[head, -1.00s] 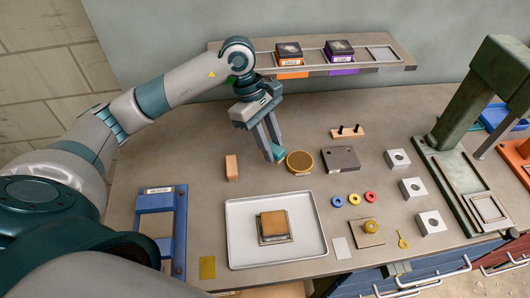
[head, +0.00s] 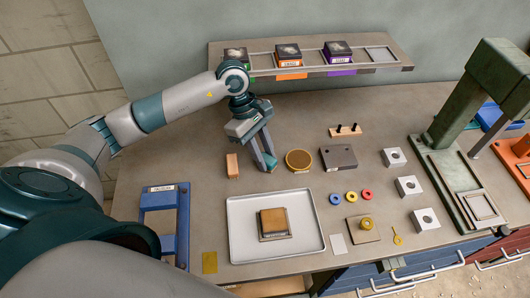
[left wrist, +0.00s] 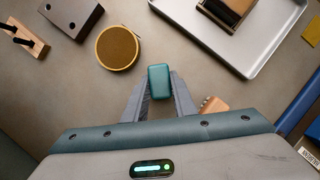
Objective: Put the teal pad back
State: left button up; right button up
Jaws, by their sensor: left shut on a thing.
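The teal pad (left wrist: 159,81) is a small rounded block held between the two fingertips of my left gripper (left wrist: 159,92). In the head view the pad (head: 271,164) shows at the lower end of the left gripper (head: 266,156), over the bench between a wooden block and a round gold-topped disc. I cannot tell how far the pad is above the bench top. The left gripper is shut on it. My right gripper is not in view.
A white tray (head: 318,240) with a tan-topped block stands in front. The wooden block (head: 232,165) and gold disc (head: 298,160) are close by. A blue rack (head: 182,225) is at left. A shelf (head: 310,58) with dark-topped boxes runs along the back; a green press (head: 450,150) stands right.

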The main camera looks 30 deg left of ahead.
pick_arm(q)
jog(key=shift+f, duration=0.15)
jog(key=shift+f, duration=0.1)
jog(key=o, duration=1)
jog(key=shift+r, duration=0.25)
jog(key=shift+w+a+r, duration=0.1)
jog(key=shift+r, duration=0.05)
jog(key=shift+b+v, duration=2.5)
jog(key=shift+v, duration=3.25)
